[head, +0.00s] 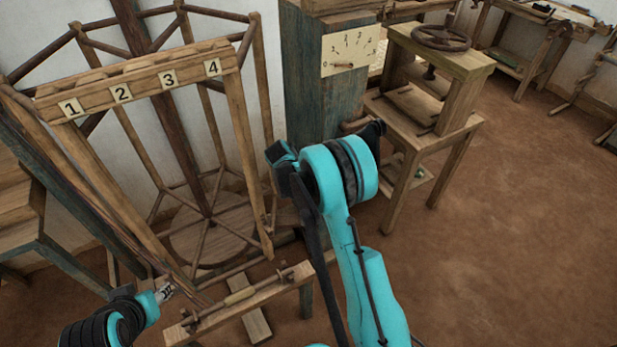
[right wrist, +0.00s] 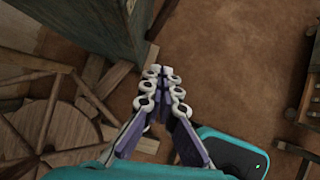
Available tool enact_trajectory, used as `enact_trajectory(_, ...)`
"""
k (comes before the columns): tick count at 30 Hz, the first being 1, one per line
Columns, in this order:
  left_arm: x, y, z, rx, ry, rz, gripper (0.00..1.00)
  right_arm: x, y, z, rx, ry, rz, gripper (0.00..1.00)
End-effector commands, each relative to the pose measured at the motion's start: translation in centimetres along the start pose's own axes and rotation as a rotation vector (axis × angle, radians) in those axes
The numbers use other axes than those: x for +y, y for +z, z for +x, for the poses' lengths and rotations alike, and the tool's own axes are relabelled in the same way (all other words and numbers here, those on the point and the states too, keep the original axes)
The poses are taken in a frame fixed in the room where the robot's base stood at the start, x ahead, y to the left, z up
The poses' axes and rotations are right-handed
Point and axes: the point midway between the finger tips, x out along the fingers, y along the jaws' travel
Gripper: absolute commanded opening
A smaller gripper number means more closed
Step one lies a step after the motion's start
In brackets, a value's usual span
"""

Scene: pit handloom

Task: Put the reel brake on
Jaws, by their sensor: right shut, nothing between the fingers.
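The tall wooden reel (head: 186,130) stands at the left against the wall, with slim uprights around a dark central shaft and spokes over a round base. The spoked base also shows at the left of the right wrist view (right wrist: 38,125). I cannot pick out its brake for certain. My right gripper (right wrist: 159,75) is shut and empty above the floor, to the right of the reel base; in the head view my own arm hides its fingers. My left gripper (head: 166,292) is low at the left, near the low wooden bench; its fingers are too small to read.
A rack numbered 1 to 4 (head: 140,84) leans before the reel. A blue-green post (head: 310,95) carries a dial (head: 349,50). A stand with a handwheel (head: 441,38) is right of it. A low bench (head: 240,300) lies in front.

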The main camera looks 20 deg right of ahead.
Motion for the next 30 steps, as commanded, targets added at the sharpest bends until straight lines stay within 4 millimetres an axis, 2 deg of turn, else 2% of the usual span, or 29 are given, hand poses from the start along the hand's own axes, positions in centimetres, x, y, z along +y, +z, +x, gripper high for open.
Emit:
enact_trajectory(8, 0.0, 0.3, 0.4, 0.0, 0.0, 0.0, 0.4, -1.4, 0.6, -5.3, 0.056, 0.068, 0.22, 0.0)
enact_trajectory(18, 0.0, 0.5, 0.7, 0.0, 0.0, 0.0, 0.4, -4.2, 0.7, -11.4, 0.147, 0.134, 0.502, 0.0)
enact_trajectory(24, 0.0, 0.6, 0.8, 0.0, 0.0, 0.0, 0.4, -6.0, 0.4, -14.2, 0.202, 0.16, 0.654, 0.0)
enact_trajectory(30, 0.0, 0.7, 0.9, 0.0, 0.0, 0.0, 0.4, -7.2, 0.1, -15.8, 0.24, 0.173, 0.749, 0.0)
